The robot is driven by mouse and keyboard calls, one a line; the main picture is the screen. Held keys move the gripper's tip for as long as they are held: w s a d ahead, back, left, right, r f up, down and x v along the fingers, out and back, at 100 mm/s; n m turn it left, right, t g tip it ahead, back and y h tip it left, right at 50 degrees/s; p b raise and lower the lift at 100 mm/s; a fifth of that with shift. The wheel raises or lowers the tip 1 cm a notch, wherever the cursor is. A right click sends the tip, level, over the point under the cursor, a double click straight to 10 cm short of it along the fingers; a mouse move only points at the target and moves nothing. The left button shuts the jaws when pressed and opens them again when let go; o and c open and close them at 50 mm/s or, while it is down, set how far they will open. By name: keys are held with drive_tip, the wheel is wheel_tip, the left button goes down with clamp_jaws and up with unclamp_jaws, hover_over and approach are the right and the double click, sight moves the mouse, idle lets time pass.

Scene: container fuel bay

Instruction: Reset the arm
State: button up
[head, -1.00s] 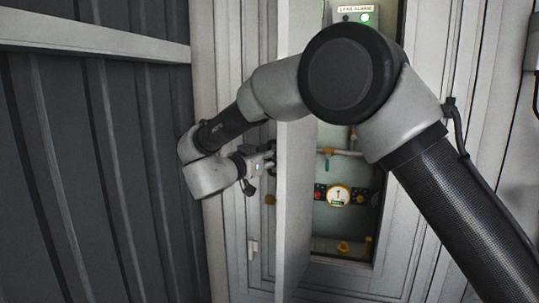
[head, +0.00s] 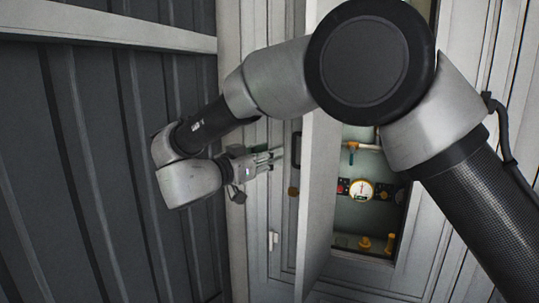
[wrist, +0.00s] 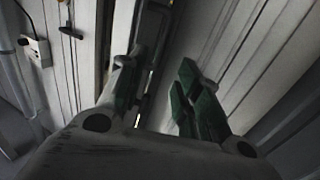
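My gripper (head: 277,158) is in the left-middle of the head view, to the left of the open cabinet door (head: 321,190). Its fingers point right, towards a dark handle (head: 296,150) on the door's outer side, with a small gap visible between them. In the wrist view my gripper (wrist: 158,75) has its green-padded fingers spread apart, and I see nothing held between them. My arm reaches across from the right, in front of the cabinet's upper part.
The cabinet interior (head: 370,220) holds a round gauge (head: 361,190), orange-handled pipework (head: 365,146) and yellow fittings (head: 364,243). A dark corrugated wall (head: 90,180) stands close on the left. In the wrist view a wall box (wrist: 38,52) shows at upper left.

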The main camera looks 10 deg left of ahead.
drive_tip(key=a+f+n+g+y, duration=0.2)
drive_tip(key=a+f+n+y, duration=0.25)
drive_tip(key=a+y, duration=0.4)
drive_tip(key=a+f+n+g+y, duration=0.25)
drive_tip(key=a+n+y, duration=0.25)
drive_tip(key=a+y, duration=0.3)
drive_tip(key=s+d+r+m+g+h, duration=0.1)
drive_tip(key=s+d, duration=0.7)
drive_tip(key=d, duration=1.4)
drive_tip(key=s+d+m+g+h, duration=0.1)
drive_tip(key=s+d+g+h, duration=0.2)
drive_tip(key=d, duration=1.9)
drive_tip(key=s+d+r+m+g+h, duration=0.1)
drive_tip(key=s+d+g+h, duration=0.2)
drive_tip(key=s+d, duration=1)
drive_tip(key=d, duration=0.9)
drive_tip(key=shift+d+r, duration=0.2)
drive_tip(key=shift+r, duration=0.1)
